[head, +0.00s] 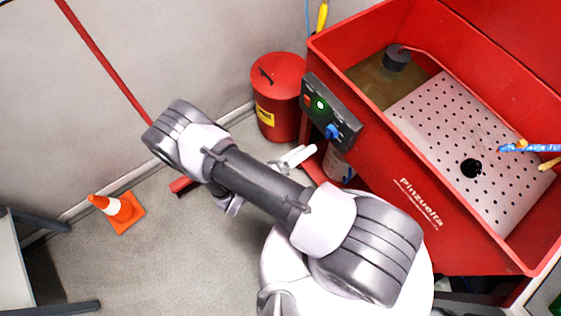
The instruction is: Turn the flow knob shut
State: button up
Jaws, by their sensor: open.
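The blue flow knob (332,131) sits on a dark control panel (346,118) on the left end of the red parts washer (365,190). A lit green button and a small red part are to its left on the same panel. My gripper (308,153) shows as pale fingers below and left of the panel, partly hidden behind my arm. It is open and looks apart from the knob in this view. How far it is from the panel in depth, I cannot tell. The knob's pointer direction is too small to read.
A red lidded bin (278,95) stands against the wall, close left of the panel. An orange cone (117,211) stands on the floor at left. A red broom (105,62) leans on the wall. The washer basin holds a perforated tray (440,110) and a hose.

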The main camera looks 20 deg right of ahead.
jog(key=v, duration=0.8)
jog(key=shift+a+p, duration=0.25)
jog(key=shift+p, duration=0.1)
jog(key=shift+s, duration=0.1)
